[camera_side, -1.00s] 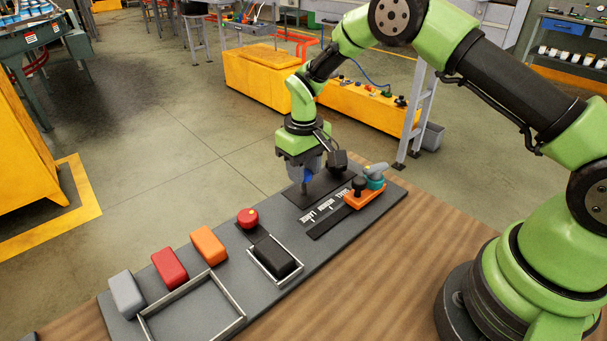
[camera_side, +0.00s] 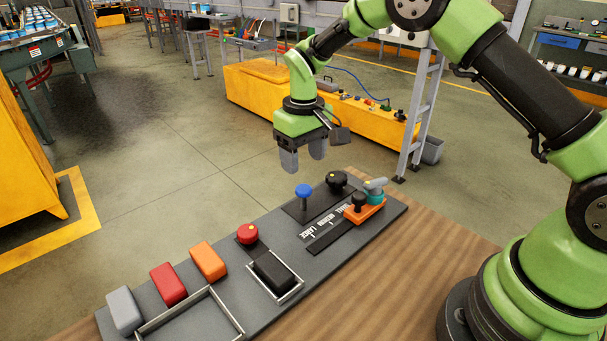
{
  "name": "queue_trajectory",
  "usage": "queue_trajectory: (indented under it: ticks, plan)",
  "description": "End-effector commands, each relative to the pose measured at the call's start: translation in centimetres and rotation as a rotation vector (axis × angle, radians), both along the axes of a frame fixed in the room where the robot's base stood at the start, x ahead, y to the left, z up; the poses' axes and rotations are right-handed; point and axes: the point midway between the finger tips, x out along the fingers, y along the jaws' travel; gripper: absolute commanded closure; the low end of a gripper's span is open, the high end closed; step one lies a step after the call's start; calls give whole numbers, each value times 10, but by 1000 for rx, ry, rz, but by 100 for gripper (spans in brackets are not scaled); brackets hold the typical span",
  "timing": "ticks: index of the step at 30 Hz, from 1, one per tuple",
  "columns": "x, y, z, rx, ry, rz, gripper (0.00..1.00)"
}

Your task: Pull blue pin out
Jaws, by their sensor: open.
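The blue pin (camera_side: 303,191) stands upright on a dark plate at the far part of the grey board, its round blue head on a thin stem. My gripper (camera_side: 303,160) hangs above it, pointing down, with its two grey fingers apart and nothing between them. A clear gap shows between the fingertips and the pin's head. The pin is fully in view except where its stem meets the plate.
The grey board (camera_side: 205,305) lies on a wooden table (camera_side: 395,265). A black knob (camera_side: 336,180) stands close right of the pin, and an orange slider (camera_side: 364,210) sits further right. A red button (camera_side: 247,233), black block (camera_side: 273,270) and coloured blocks lie nearer left.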

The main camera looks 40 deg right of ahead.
Motion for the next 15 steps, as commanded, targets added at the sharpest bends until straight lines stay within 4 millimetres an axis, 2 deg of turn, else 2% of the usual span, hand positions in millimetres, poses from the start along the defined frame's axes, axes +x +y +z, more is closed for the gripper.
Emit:
queue_trajectory:
  ticks: [3, 6, 15]
  plan:
    - [1, 0, 21, 0, -6, 0, 40]
    - [0, 0, 31, 0, -2, 0, 40]
    - [0, 0, 37, 0, 0, 0, 40]
